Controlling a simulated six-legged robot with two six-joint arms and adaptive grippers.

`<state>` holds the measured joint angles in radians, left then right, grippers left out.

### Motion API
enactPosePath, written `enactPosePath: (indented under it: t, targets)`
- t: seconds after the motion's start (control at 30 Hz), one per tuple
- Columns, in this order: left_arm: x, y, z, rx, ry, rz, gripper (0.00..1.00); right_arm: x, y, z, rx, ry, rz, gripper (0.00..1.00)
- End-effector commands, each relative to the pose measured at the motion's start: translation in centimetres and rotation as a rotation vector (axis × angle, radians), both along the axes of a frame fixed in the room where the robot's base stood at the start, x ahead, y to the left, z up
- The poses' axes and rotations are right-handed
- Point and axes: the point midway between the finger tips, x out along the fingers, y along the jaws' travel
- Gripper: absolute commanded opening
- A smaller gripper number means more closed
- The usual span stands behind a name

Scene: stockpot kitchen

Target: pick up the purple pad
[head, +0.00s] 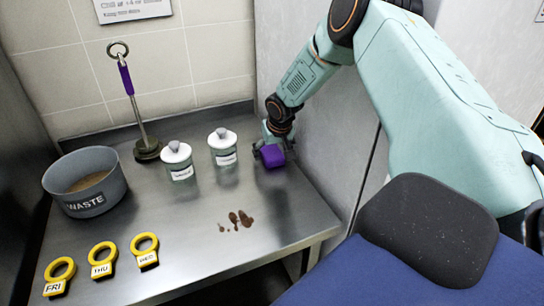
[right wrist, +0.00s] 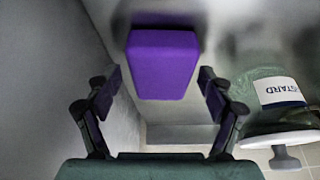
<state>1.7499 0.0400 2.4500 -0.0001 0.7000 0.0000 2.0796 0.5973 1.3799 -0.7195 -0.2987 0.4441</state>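The purple pad (head: 273,156) is a small block at the back right of the steel counter, near the grey side wall. My right gripper (head: 268,146) reaches down over it from above. In the right wrist view the pad (right wrist: 163,62) shows between and just beyond the two fingertips of my right gripper (right wrist: 159,80). The fingers are spread, one on each side, with a narrow gap to the pad. The gripper hides part of the pad in the head view. My left gripper is not in view.
Two white-lidded jars (head: 177,160) (head: 223,147) stand left of the pad. A purple-handled tool (head: 126,80) stands behind them. A grey WASTE pot (head: 86,181), several yellow tags (head: 102,259) and brown spots (head: 240,218) are on the counter (head: 190,240).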

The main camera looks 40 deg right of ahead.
Motion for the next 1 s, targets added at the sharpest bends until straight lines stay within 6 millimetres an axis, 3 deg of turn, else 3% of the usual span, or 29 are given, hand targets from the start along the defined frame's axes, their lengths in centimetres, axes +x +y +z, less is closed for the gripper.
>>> enactPosePath:
  t: [0.47,0.77,1.0]
  targets:
    - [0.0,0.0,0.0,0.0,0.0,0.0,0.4,0.0,0.0,-0.1,0.0,0.001,0.0,0.36]
    - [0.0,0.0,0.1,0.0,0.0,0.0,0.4,0.0,0.0,0.1,0.0,0.001,0.0,0.36]
    - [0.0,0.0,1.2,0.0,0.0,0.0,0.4,0.3,0.4,1.3,-0.001,0.0,0.004,0.36]
